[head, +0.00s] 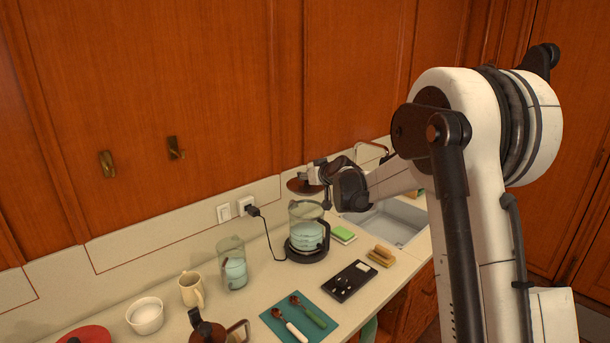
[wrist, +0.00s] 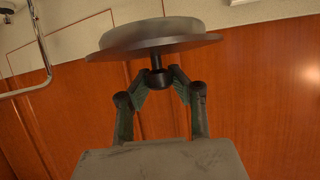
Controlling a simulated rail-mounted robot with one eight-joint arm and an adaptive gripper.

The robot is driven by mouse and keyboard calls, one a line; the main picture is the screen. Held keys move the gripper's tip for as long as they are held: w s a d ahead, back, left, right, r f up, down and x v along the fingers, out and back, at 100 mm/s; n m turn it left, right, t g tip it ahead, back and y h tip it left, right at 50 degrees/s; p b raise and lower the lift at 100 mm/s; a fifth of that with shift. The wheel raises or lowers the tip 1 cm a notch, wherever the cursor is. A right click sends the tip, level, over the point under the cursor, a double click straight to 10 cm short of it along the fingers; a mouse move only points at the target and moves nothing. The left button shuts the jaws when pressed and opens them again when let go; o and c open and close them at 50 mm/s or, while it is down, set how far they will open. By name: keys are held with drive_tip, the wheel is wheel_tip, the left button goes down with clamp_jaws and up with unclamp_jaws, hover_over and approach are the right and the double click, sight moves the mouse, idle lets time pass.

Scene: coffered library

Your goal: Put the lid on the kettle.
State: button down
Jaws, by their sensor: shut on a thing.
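The kettle (head: 307,236) is a clear glass jug with a dark handle and pale bluish contents. It stands upright on a dark base on the counter, its top uncovered. My gripper (head: 322,183) is above the kettle. In the wrist view my gripper (wrist: 157,82) is shut on the knob of the lid (wrist: 160,38), a round dark brown disc with a thicker grey underside. In the head view the lid (head: 303,186) is in the air over the kettle's mouth, apart from it. The gripper's fingertips are small and partly hidden in the head view.
A glass pitcher (head: 232,263), a cream mug (head: 191,290) and a white bowl (head: 145,316) stand left of the kettle. A green sponge (head: 343,235), a brush (head: 381,256) and a black tray (head: 350,281) lie right. A cord runs from the wall plug (head: 252,209) to the base.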

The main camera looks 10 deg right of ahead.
sight(306, 190)
drive_tip(key=shift+f+b, duration=0.1)
drive_tip(key=shift+b, duration=0.2)
drive_tip(key=shift+f+b, duration=2.15)
drive_tip(key=shift+f, duration=0.7)
drive_tip(key=shift+b, duration=0.65)
drive_tip(key=shift+w+f+b, duration=0.1)
drive_tip(key=shift+f+b, duration=1.25)
drive_tip(key=shift+f, duration=0.25)
drive_tip(key=c, duration=1.5)
unclamp_jaws()
drive_tip(key=shift+r, duration=0.1)
drive_tip(key=v, duration=1.2)
